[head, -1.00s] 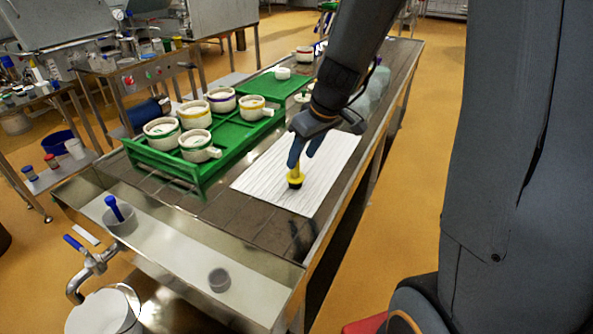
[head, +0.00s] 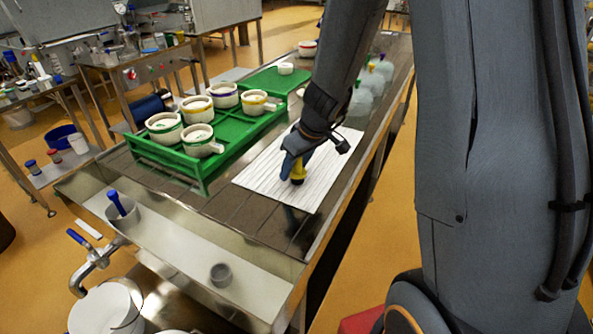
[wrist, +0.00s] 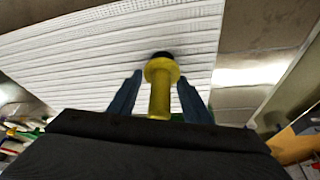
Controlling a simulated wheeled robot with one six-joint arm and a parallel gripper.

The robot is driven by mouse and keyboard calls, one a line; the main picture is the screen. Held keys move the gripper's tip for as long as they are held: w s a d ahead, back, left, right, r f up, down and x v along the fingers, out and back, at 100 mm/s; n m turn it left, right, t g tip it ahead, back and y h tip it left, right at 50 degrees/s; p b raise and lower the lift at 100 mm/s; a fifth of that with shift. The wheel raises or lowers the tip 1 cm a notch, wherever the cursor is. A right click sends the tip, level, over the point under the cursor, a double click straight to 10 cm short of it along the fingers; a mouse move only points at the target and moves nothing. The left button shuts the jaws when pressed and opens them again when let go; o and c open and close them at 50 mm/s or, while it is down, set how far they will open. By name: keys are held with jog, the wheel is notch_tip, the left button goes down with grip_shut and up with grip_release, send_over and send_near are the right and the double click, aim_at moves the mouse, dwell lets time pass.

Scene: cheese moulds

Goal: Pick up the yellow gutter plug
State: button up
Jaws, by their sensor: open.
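The yellow gutter plug (head: 298,174) stands on the white ribbed mat (head: 254,178) on the metal table. In the wrist view the plug (wrist: 160,88) shows a yellow stem, a wider yellow collar and a dark end. My gripper (head: 291,166) is at the plug in the head view. In the wrist view its two blue fingers (wrist: 160,92) are open, one on each side of the stem, with gaps between finger and stem. In the head view the fingers and wrist hide part of the plug.
A green tray (head: 206,180) with several white moulds stands left of the mat. Clear bottles (head: 362,100) stand at the table's right edge behind my arm.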

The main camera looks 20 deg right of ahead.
jog(key=c, duration=0.9)
jog(key=shift+r, duration=0.2)
jog(key=shift+r, duration=0.55)
notch_tip(320, 180, up, 2)
jog(key=shift+r, duration=0.2)
jog(key=s+d+b, duration=0.2)
jog(key=s, duration=0.2)
jog(key=s+d+b, duration=0.2)
jog(key=s, duration=0.3)
jog(key=s+d+b, duration=0.2)
jog(key=s+d, duration=0.1)
jog(key=s, duration=0.2)
jog(key=shift+d+f, duration=0.1)
jog(key=shift+f, duration=0.15)
jog(key=b, duration=0.3)
jog(key=shift+d, duration=0.1)
jog(key=s+b, duration=0.1)
jog(key=b, duration=0.1)
jog(key=s+b, duration=0.1)
jog(key=b, duration=0.1)
jog(key=shift+d, duration=0.35)
